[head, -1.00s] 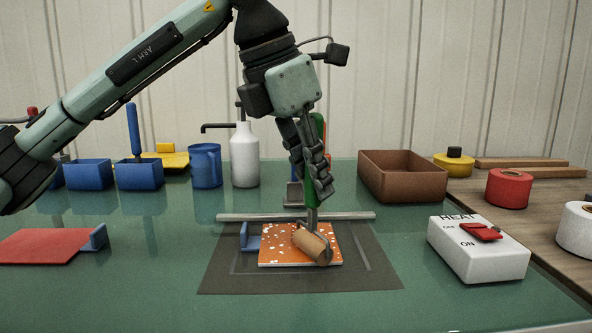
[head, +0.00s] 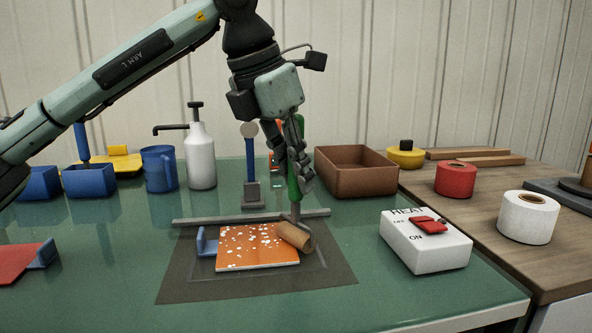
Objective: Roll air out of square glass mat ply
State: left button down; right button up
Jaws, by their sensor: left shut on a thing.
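The square ply (head: 250,246) is orange with white specks and lies on a dark mat (head: 180,290) on the green table. A blue upright tab (head: 206,243) stands at its left edge. My left gripper (head: 298,182) is shut on the green handle (head: 295,190) of a roller. The roller's tan cylinder (head: 293,236) is at the ply's right edge, tilted; I cannot tell how firmly it touches. My right gripper is not in view.
A grey bar (head: 250,216) lies behind the ply. A white heat switch box (head: 425,241) stands right, with a brown bin (head: 355,172) behind. A blue-handled tool (head: 250,165), pump bottle (head: 200,155) and blue jug (head: 159,168) stand at the back. A red sheet (head: 15,262) lies left.

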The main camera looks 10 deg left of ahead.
pick_arm(q)
jog(key=shift+w+a, duration=0.25)
jog(key=shift+w, duration=0.5)
jog(key=shift+a, duration=0.1)
jog(key=shift+s+a+f, duration=0.1)
jog(key=shift+s+a, duration=0.05)
jog(key=shift+a, duration=0.35)
jog(key=shift+s+a, duration=0.15)
jog(key=shift+a, duration=0.35)
jog(key=w+a, duration=0.1)
jog(key=a, duration=0.8)
jog(key=shift+w, duration=0.25)
jog(key=shift+p, duration=0.3)
